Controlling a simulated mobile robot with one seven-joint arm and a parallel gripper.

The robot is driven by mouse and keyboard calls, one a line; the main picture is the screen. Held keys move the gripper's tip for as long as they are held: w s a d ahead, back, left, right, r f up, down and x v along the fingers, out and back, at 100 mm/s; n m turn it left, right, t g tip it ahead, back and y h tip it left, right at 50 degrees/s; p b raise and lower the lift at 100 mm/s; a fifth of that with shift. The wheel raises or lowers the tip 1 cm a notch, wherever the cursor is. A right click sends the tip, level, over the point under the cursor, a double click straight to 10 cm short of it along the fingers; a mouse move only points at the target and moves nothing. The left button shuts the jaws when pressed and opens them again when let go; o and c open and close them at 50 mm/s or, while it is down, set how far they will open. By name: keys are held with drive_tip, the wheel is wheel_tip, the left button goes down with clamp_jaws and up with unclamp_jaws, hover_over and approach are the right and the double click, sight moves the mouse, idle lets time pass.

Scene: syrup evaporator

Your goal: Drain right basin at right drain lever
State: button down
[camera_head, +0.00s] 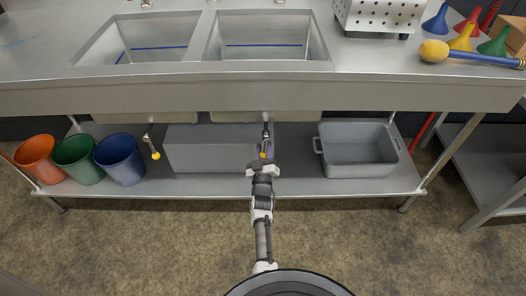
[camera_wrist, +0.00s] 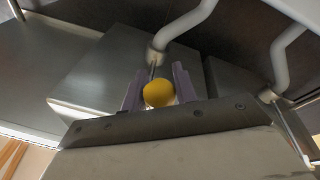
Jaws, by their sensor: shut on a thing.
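The right basin (camera_head: 265,48) is a steel sink in the counter, with a blue line across its far wall. I cannot tell whether liquid is in it. My gripper (camera_head: 264,153) is under the counter below this basin, at the right drain lever (camera_head: 265,132). In the wrist view, the lever's yellow knob (camera_wrist: 158,94) sits between the two purple fingers of my gripper (camera_wrist: 157,84), which are shut on the lever. A pale pipe (camera_wrist: 185,28) comes down just behind it. The lever's rod is partly hidden by the gripper.
The left basin (camera_head: 145,45) has its own yellow-tipped lever (camera_head: 154,154). On the lower shelf (camera_head: 290,185) stand orange (camera_head: 38,158), green (camera_head: 77,158) and blue (camera_head: 120,158) buckets, a grey box (camera_head: 205,150) and an open grey tub (camera_head: 358,150). The front floor is clear.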

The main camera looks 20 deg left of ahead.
drive_tip(key=shift+d+n, duration=0.4)
drive_tip(key=shift+n, duration=0.2)
drive_tip(key=c, duration=1.1)
unclamp_jaws()
drive_tip(key=shift+w, duration=0.1)
